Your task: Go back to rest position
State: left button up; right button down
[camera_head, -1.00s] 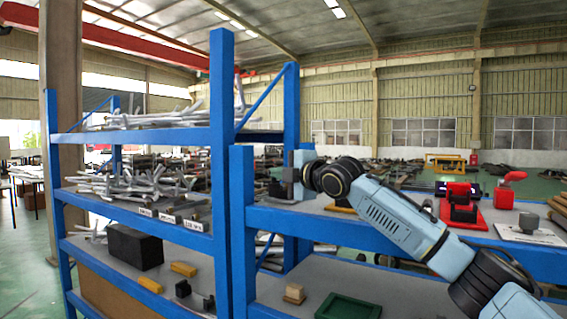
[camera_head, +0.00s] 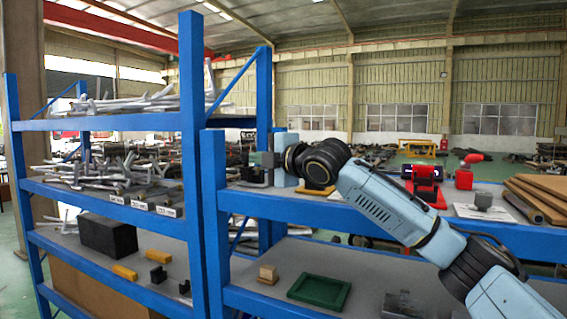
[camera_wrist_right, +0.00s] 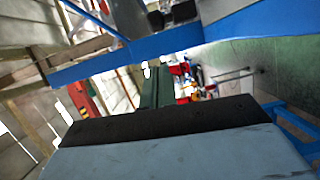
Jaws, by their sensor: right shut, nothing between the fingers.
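My right arm comes in from the lower right in the head view and reaches left across the front of the right shelf unit. My right gripper (camera_head: 256,159) is at its end, in front of the blue upright posts, above the upper board's left end. It is shut with nothing seen in it. My left gripper is in neither view.
Below are a green tray (camera_head: 319,291) and a wooden block (camera_head: 268,273). The left rack (camera_head: 107,207) holds metal parts and a black box (camera_head: 108,236).

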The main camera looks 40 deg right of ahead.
jog(key=s+d+b, duration=0.1)
jog(key=s, duration=0.5)
jog(key=shift+s+d, duration=0.15)
jog(key=shift+s, duration=0.15)
